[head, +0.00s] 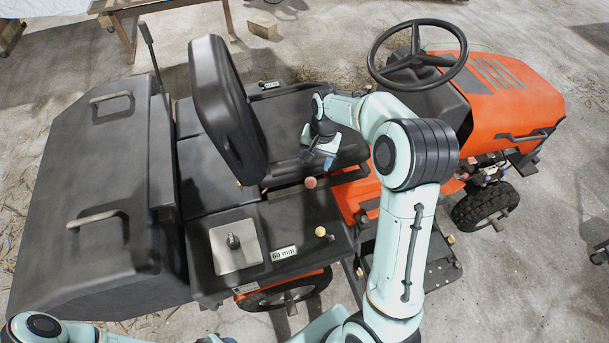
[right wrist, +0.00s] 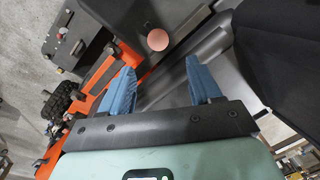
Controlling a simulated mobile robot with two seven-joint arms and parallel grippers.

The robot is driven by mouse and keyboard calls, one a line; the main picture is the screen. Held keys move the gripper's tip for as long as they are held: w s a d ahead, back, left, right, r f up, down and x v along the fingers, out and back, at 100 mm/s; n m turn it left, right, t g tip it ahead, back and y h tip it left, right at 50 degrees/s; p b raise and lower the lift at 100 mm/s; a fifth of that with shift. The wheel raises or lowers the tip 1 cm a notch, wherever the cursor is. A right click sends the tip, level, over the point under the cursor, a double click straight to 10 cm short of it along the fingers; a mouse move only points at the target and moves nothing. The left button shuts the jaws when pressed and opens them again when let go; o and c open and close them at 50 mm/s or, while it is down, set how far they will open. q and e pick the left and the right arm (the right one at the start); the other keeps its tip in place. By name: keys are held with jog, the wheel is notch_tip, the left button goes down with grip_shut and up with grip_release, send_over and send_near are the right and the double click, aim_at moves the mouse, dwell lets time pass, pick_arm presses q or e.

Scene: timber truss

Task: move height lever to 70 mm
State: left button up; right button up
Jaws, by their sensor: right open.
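A riding mower carries a side console (head: 255,215) beside its black seat (head: 225,110). A display on the console reads "60 mm" (head: 284,253). A yellow knob (head: 321,231) stands near the display. A salmon-pink round knob (head: 310,182) stands at the console's inner edge by the seat; it also shows in the right wrist view (right wrist: 157,39). I cannot tell for certain which knob is the height lever. My right gripper (head: 318,160) is open and empty above the seat edge, close to the salmon knob. In the right wrist view the knob appears beyond the blue fingers (right wrist: 162,85), apart from them. My left gripper is out of view.
A steering wheel (head: 417,55) and orange hood (head: 500,95) stand to the right. A big black collector box (head: 95,190) with two handles fills the left. A metal plate with a small dark lever (head: 233,241) sits on the console. Concrete floor lies around.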

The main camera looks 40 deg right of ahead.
aim_at(311, 180)
jog(key=f, duration=0.8)
jog(key=a+f, duration=0.1)
jog(key=f, duration=0.3)
jog(key=shift+w+f, duration=0.2)
jog(key=shift+w, duration=0.2)
grip_shut()
